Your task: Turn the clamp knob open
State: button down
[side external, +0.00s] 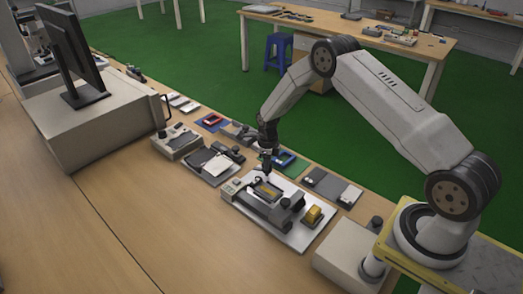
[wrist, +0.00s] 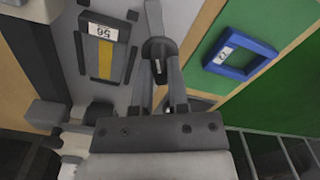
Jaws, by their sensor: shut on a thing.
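The clamp fixture (side external: 268,190) sits on a light base plate on the bench, with a yellow strip in its middle. In the wrist view the fixture (wrist: 105,50) carries a label marked 56. A dark clamp knob (wrist: 158,47) with a grey bar stands at the fixture's right side. My gripper (wrist: 161,78) is shut on the knob, one finger on each side of it. In the side view my gripper (side external: 267,168) points down at the fixture's far edge, and the knob is too small to make out there.
A blue frame (wrist: 240,55) lies on a green mat right of the knob. A yellow block (side external: 313,215) sits on the base plate's right. Other devices (side external: 178,140) line the bench to the left. The bench front (side external: 150,225) is clear.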

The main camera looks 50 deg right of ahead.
jog(key=shift+w+m, duration=0.1)
jog(key=shift+m, duration=0.4)
jog(key=shift+r, duration=0.1)
jog(key=shift+d+m, duration=0.1)
jog(key=shift+m, duration=2.1)
jog(key=c, duration=0.8)
grip_release()
